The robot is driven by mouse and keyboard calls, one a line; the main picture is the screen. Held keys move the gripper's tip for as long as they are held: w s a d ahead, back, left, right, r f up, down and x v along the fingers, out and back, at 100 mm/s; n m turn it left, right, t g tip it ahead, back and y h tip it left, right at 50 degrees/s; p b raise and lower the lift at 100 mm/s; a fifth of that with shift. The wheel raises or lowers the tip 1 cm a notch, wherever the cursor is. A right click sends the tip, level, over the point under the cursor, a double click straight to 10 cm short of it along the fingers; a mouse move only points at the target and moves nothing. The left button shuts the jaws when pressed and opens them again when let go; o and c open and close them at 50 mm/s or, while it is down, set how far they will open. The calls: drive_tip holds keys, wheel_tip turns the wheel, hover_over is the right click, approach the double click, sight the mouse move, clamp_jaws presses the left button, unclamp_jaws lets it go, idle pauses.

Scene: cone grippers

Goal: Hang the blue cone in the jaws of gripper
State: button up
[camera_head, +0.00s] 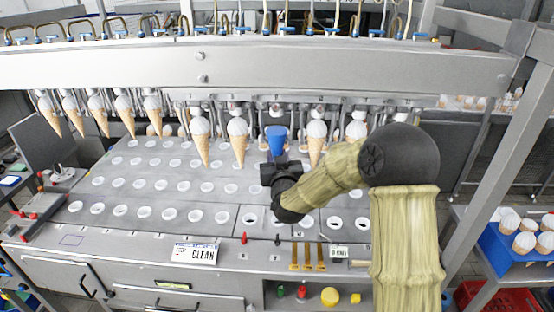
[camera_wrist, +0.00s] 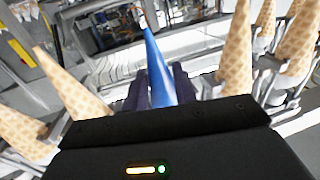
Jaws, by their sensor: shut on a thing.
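The blue cone (camera_head: 277,138) is held up at the row of hanging cones, in the gap between two ice-cream cones. In the wrist view the blue cone (camera_wrist: 157,70) stands between my fingers. My gripper (camera_head: 280,158) is shut on it; the fingers also show in the wrist view (camera_wrist: 159,90). The machine's row of gripper jaws (camera_head: 277,105) is right above the cone in the head view. Whether those jaws touch the cone's top cannot be told.
Ice-cream cones hang close on both sides, one to the left (camera_head: 239,142) and one to the right (camera_head: 316,142). Below is a steel plate with rows of holes (camera_head: 150,185). A sign reading CLEAN (camera_head: 196,253) stands on the front ledge. A heavy steel beam (camera_head: 250,65) crosses above.

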drive_tip(key=shift+w, duration=0.6)
drive_tip(key=shift+w, duration=0.25)
drive_tip(key=shift+b, duration=0.55)
drive_tip(key=shift+f+b, duration=0.6)
drive_tip(key=shift+b, duration=0.2)
idle(1.7)
drive_tip(key=o, duration=0.9)
drive_tip(key=shift+o, duration=0.6)
drive_tip(key=shift+o, duration=1.2)
